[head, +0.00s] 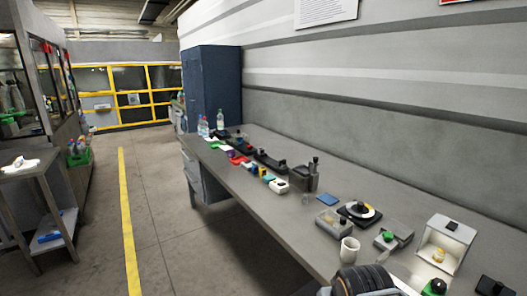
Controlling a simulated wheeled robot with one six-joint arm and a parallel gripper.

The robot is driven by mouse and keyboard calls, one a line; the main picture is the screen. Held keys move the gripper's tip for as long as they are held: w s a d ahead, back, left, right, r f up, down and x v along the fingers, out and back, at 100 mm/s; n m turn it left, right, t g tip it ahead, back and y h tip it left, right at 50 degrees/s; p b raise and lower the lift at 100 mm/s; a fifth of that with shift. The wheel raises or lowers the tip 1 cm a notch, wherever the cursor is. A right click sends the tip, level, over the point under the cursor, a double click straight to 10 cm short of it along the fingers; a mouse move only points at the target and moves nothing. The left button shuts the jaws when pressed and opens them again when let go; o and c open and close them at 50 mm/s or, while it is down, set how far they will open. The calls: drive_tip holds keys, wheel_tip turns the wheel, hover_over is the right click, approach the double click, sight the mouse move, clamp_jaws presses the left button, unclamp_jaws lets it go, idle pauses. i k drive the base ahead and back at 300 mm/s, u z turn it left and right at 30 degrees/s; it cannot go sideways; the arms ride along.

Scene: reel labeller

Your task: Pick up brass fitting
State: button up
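A small brass-coloured piece (438,256), which looks like the brass fitting, sits inside an open-fronted white box (458,238) at the right end of the long grey bench. It is small in the picture, so its exact shape is hard to tell. My gripper does not show in the head view, so its state and its distance from the fitting cannot be seen.
The grey bench (270,207) runs along the wall. A dark ribbed object (366,280) is at the bottom edge. Floor left of the bench (165,235) is clear.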

sight(439, 256)
drive_tip(key=z, duration=1.35)
drive_tip(key=k, duration=1.1)
drive_tip(key=u, duration=0.75)
drive_tip(key=i, duration=1.65)
drive_tip(key=z, duration=0.9)
